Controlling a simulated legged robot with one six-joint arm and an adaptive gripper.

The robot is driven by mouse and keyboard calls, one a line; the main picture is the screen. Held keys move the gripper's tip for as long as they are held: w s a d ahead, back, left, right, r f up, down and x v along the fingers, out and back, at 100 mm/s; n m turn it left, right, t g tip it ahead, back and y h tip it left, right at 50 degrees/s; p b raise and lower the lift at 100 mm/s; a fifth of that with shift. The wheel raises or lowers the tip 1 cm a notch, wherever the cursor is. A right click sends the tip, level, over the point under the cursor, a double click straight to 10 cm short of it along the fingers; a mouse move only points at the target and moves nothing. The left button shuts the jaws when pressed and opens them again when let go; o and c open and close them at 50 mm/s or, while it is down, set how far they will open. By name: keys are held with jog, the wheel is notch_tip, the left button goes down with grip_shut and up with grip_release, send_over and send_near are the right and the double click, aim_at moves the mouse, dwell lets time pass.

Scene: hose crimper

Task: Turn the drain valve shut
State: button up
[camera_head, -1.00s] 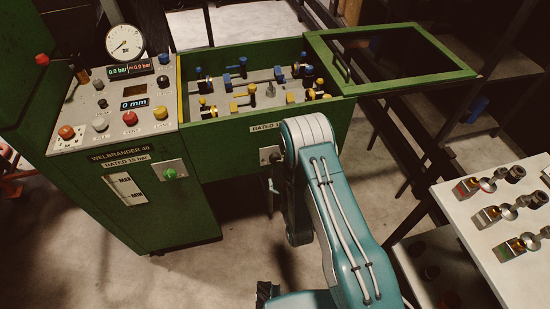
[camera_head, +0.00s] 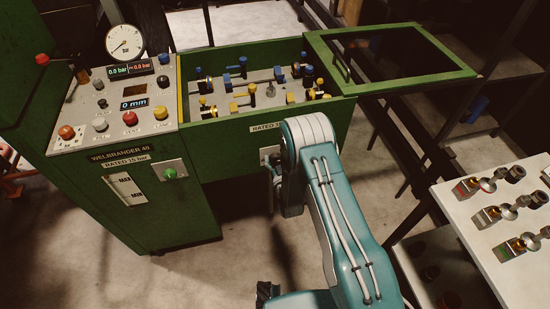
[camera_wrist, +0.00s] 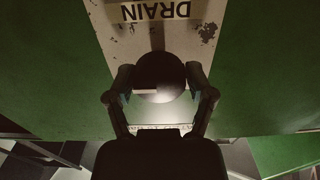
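The drain valve shows in the wrist view as a dark round knob (camera_wrist: 160,72) on a worn pale plate (camera_wrist: 207,30) lettered DRAIN, upside down. My gripper (camera_wrist: 161,80) has one finger on each side of the knob. The fingers are spread, and I cannot clearly see either of them pressing on it. In the head view the drain plate (camera_head: 265,155) sits on the front of the green machine, partly hidden by my arm. My gripper is mostly hidden there. The valve's turn position is hard to tell.
The green machine's control panel (camera_head: 130,105) with buttons and a gauge (camera_head: 125,43) is at left. An open tray (camera_head: 255,95) of blue and yellow fittings is above the drain plate. A framed lid (camera_head: 393,88) stands open at right. A white table (camera_head: 495,240) holds metal parts.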

jog(key=c, duration=0.3)
jog(key=shift+n, duration=0.3)
jog(key=shift+c, duration=0.2)
jog(key=n, duration=0.7)
jog(key=shift+a, duration=0.15)
jog(key=n, duration=1)
jog(key=shift+s+a+f, duration=0.1)
jog(key=shift+f, duration=0.1)
jog(key=shift+n, duration=0.3)
jog(key=shift+f, duration=0.1)
